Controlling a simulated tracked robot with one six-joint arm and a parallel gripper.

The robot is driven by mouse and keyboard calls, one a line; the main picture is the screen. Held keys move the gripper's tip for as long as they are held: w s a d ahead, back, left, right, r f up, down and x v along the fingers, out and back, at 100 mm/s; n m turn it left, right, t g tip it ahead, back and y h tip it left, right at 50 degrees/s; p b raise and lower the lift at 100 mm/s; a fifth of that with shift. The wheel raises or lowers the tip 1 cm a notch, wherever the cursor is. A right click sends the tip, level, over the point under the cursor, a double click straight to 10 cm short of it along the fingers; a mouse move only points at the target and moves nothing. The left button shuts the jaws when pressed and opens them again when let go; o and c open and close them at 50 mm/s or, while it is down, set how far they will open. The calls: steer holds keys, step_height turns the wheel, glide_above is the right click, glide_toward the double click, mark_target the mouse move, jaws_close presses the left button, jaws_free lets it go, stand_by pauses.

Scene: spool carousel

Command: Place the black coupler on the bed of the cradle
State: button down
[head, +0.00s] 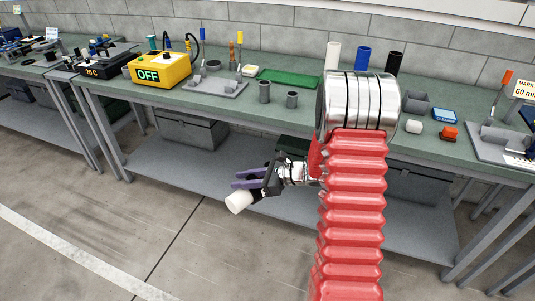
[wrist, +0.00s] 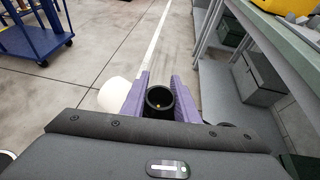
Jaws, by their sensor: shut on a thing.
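My gripper (head: 250,183) has purple fingers and hangs low in front of the bench, clear of its top. In the wrist view the fingers (wrist: 160,100) are shut on the black coupler (wrist: 159,99), whose open round end faces the camera. A white cylinder (head: 238,202) shows at the gripper's tip, and in the wrist view (wrist: 114,94) beside the left finger; I cannot tell whether it is joined to the coupler. A grey fixture with upright blocks (head: 216,87) is on the bench, and another (head: 499,146) at the right; I cannot tell which is the cradle.
White (head: 332,56), blue (head: 361,59) and black (head: 394,64) tubes stand at the bench's back. A blue cart (wrist: 35,35) stands on the floor.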

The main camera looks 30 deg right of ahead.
steer(key=s+a+f, duration=0.1)
steer(key=a+f, duration=0.1)
steer(key=a, duration=0.2)
steer(key=s+a+f+n+g+y, duration=0.1)
steer(key=s+a, duration=0.1)
steer(key=a, duration=0.3)
steer(key=shift+s+a+f, duration=0.25)
steer(key=shift+s+f, duration=0.05)
steer(key=shift+f, duration=0.05)
steer(key=shift+n, duration=0.3)
